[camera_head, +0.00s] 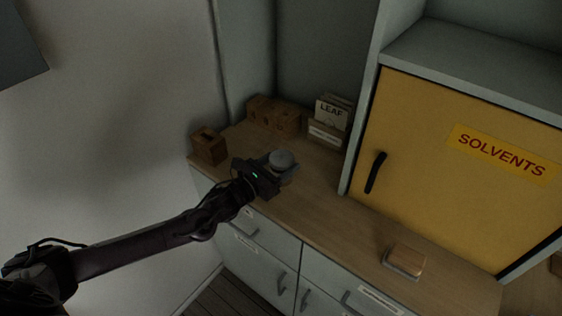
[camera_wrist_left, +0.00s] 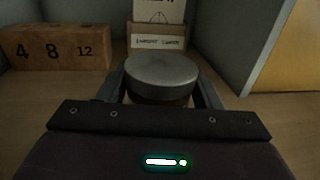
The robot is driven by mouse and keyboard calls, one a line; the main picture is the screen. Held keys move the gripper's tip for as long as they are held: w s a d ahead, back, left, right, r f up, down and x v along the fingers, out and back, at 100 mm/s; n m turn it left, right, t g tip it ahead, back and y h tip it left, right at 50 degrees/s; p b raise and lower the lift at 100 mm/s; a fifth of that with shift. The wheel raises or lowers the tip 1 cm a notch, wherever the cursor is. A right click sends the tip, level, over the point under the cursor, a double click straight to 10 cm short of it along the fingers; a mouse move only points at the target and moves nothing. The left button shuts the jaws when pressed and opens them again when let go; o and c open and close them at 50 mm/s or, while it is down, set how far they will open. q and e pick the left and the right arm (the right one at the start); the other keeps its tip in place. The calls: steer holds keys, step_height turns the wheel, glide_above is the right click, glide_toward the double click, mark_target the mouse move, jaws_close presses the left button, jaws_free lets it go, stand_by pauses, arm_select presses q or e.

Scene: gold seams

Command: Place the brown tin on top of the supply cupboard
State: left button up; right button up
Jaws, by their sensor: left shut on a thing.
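The tin (camera_head: 281,158) has a round grey lid; a strip of its brown side shows in the left wrist view (camera_wrist_left: 161,98). My left gripper (camera_head: 280,167) is shut on it, with one finger on each side. The tin is upright at the wooden worktop; I cannot tell whether its base touches the wood. A cupboard with a yellow door marked SOLVENTS (camera_head: 450,190) stands to the right, door closed, with a grey top (camera_head: 480,70). No label reading supply shows clearly. My right gripper is out of view.
Behind the tin stand a wooden number block (camera_head: 273,116) and a card box marked LEAF (camera_head: 328,125). A small wooden box (camera_head: 209,146) is at the left end. A wooden-backed block (camera_head: 405,262) lies at the front right. The worktop (camera_head: 330,215) between is clear.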

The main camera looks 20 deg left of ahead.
arm_select(q)
steer(key=shift+r, duration=0.1)
steer(key=o, duration=1.1)
steer(key=shift+f, duration=0.2)
steer(key=shift+r, duration=0.1)
steer(key=shift+r, duration=0.2)
steer(key=v, duration=0.3)
steer(key=b+v, duration=0.1)
steer(key=v, duration=0.3)
steer(key=b+v, duration=0.1)
steer(key=v, duration=0.2)
steer(key=shift+s+a+f, duration=0.2)
steer(key=shift+s+f, duration=0.1)
steer(key=shift+s, duration=0.05)
steer(key=shift+s+a+r, duration=0.1)
steer(key=shift+s+a, duration=0.2)
steer(key=shift+s, duration=0.3)
